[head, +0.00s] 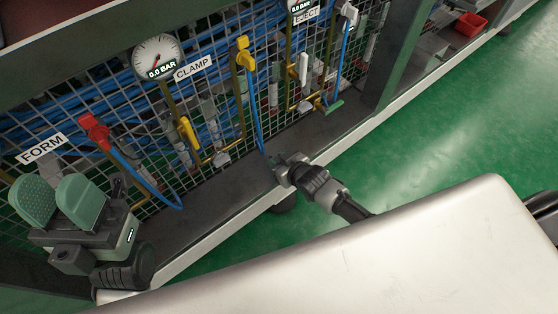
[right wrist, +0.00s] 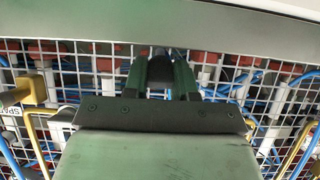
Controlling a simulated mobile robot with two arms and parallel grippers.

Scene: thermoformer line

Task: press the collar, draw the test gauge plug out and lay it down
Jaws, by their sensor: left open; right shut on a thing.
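My left gripper (head: 58,200) is at the lower left in the head view, its green fingers apart and empty, below the FORM label. My right arm's end (head: 290,170) is at the front ledge in the head view; its fingers cannot be made out there. In the right wrist view the right gripper (right wrist: 162,82) is shut on a dark rounded thing (right wrist: 161,66). I cannot tell whether this is the test gauge plug, and its collar cannot be made out.
Behind a wire grid (head: 60,175) run blue hoses. A round gauge (head: 158,57) reads 0.0 BAR by the CLAMP label. Red (head: 95,132), yellow (head: 243,55) and white (head: 348,13) fittings have blue hoses. A dark ledge (head: 225,190) runs below. A red bin (head: 470,26) stands far right.

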